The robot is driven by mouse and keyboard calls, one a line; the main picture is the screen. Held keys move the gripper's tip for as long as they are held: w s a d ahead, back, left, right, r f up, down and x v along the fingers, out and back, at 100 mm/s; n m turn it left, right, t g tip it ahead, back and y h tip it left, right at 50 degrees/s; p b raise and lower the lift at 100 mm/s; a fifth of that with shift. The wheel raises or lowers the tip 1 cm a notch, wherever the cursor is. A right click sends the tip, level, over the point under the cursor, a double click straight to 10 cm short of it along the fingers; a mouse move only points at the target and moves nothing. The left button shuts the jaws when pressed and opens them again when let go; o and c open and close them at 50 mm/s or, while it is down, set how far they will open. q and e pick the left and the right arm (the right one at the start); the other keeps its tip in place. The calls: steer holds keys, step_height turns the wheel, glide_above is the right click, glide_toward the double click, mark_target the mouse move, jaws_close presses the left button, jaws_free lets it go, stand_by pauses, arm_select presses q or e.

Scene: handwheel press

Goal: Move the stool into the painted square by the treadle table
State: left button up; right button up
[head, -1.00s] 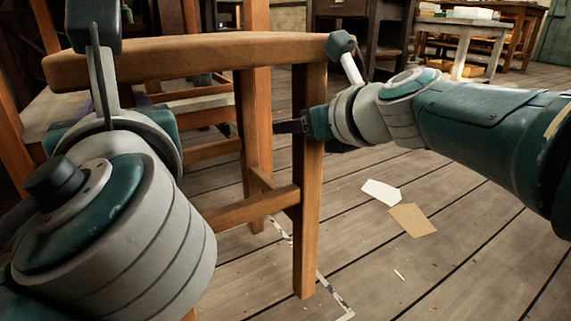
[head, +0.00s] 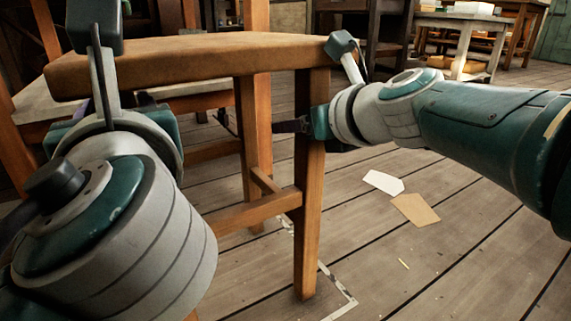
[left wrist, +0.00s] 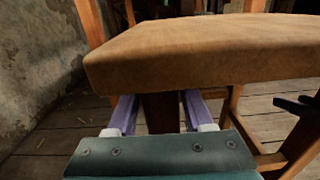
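The stool has a thick brown seat (head: 200,60) and square wooden legs, joined low down by rails. It stands upright close in front of me. In the left wrist view the two purple fingers of my left gripper (left wrist: 160,112) are closed on either side of a stool leg, just under the seat (left wrist: 210,50). My right gripper (head: 300,125) is around the stool's right leg (head: 308,220), high up; the leg hides part of its fingers. Worn white painted lines (head: 340,285) meet in a corner on the floor. The right leg's foot appears just left of this corner, inside the lines.
White and tan paper sheets (head: 415,208) lie flat on the planks to the right. Wooden furniture (head: 30,110) stands close behind the stool at left. A pale table (head: 460,25) stands farther back.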

arm_select(q)
steer(key=o, duration=0.3)
steer(key=shift+w+r, duration=0.1)
steer(key=shift+w, duration=0.1)
arm_select(e)
steer(key=o, duration=0.3)
steer(key=shift+w+r, duration=0.15)
arm_select(q)
steer(key=v, duration=0.8)
steer(key=shift+d, duration=0.1)
arm_select(e)
steer(key=shift+d, duration=0.15)
